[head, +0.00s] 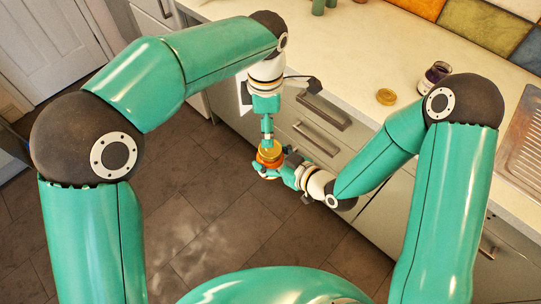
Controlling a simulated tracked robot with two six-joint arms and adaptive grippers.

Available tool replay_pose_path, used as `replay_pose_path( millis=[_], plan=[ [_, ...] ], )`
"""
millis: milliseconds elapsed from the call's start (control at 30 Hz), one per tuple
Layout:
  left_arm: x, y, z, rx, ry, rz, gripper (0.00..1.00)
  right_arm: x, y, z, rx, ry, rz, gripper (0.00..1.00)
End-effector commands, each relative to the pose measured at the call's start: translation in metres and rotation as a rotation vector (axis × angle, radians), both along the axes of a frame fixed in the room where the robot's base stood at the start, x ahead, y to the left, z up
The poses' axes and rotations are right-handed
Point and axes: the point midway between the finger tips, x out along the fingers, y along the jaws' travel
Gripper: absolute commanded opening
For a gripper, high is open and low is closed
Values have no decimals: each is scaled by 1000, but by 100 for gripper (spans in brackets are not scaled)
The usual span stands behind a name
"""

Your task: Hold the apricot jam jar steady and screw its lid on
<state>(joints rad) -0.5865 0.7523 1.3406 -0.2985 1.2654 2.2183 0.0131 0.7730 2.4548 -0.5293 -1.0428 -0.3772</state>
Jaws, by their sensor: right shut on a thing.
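The apricot jam jar (270,161), small and orange, is held off the counter in front of the drawers. My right gripper (272,168) comes in from the right and is shut on the jar. A gold lid (269,151) shows at the jar's top; I cannot tell whether it is seated or how level it sits. My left gripper (267,137) points straight down, with its fingertips at or just above the lid. Its fingers look close together, but the view is too small to tell whether they grip the lid.
A loose gold lid (386,97) lies on the pale counter (350,60). A dark jar (437,72) stands near it, close to my right elbow. Green items (320,6) are at the counter's back. A metal drainer (522,150) is at the right. Drawers with handles (318,138) are behind the grippers.

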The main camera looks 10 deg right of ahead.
Motion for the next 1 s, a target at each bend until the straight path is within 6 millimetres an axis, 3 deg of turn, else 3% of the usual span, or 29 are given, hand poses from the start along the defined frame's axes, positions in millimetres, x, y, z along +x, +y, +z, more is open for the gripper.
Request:
replay_pose_path(
  millis=[567,1000],
  plan=[
    [-4,-6,-5,1,-4,-16,83,1,0,1,2,-4,-1,0],
    [-4,-6,-63,1,-2,-16,83,1,0,1,2,-4,-1,0]
  ],
)
